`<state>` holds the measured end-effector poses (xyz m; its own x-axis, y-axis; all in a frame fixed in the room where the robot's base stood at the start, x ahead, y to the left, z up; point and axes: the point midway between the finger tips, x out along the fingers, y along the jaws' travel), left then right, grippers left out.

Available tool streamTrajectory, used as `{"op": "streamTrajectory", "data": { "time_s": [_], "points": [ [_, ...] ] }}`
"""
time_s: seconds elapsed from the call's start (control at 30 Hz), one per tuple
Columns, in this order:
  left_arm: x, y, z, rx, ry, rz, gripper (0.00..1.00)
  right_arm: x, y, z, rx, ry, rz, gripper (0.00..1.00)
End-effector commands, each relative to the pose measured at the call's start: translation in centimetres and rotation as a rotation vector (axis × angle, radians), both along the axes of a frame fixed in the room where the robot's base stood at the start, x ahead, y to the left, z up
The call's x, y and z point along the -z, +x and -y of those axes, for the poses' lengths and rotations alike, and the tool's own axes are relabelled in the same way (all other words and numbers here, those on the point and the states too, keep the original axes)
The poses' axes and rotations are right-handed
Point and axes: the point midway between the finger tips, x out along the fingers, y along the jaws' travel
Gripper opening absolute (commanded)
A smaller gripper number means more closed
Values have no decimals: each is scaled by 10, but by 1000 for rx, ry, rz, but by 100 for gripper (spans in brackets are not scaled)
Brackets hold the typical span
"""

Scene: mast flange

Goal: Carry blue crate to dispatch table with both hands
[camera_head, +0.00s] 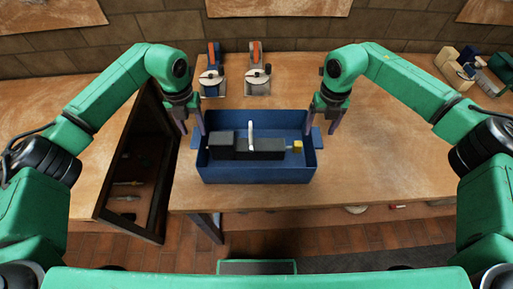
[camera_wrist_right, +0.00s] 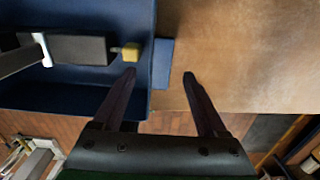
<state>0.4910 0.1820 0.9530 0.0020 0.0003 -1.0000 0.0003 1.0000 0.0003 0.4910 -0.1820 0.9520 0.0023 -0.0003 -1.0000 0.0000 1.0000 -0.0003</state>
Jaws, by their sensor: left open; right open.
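The blue crate (camera_head: 260,173) stands on the wooden table near its front edge. It holds a dark block-like object (camera_head: 245,148) with a white upright piece and a small yellow block (camera_head: 298,146). A flat blue tab sticks out from each short side. My left gripper (camera_head: 191,128) is open at the crate's left side, near the left tab. My right gripper (camera_head: 321,126) is open at the right side, near the right tab. In the right wrist view, the fingers (camera_wrist_right: 158,75) are spread with the right tab (camera_wrist_right: 162,64) just ahead, roughly between their tips. I cannot tell whether they touch it.
Two small devices with orange handles (camera_head: 258,75) stand behind the crate. Several blocks and parts (camera_head: 465,70) lie at the table's far right. An open-fronted dark cabinet (camera_head: 130,175) is left of the crate. The tabletop right of the crate is clear.

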Motion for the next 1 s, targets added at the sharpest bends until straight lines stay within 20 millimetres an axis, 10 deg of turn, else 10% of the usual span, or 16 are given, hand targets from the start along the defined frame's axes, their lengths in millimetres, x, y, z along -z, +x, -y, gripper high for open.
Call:
{"op": "streamTrajectory", "data": {
  "time_s": [0.5, 0.63, 0.7, 1.0],
  "points": [
    [29, 0, 0, 0, 0, 1, 55, 28, 0, 0, 0, 0, 0, 75],
    [28, 0, 0, 0, 0, 1, 5, 28, 0, 0, 0, 0, 0, 25],
    [28, 0, 0, 0, 0, 1, 0, 28, 0, 0, 0, 0, 0, 0],
    [28, 0, 0, 0, 0, 1, 0, 28, 0, 0, 0, 1, 1, 0]
  ]
}}
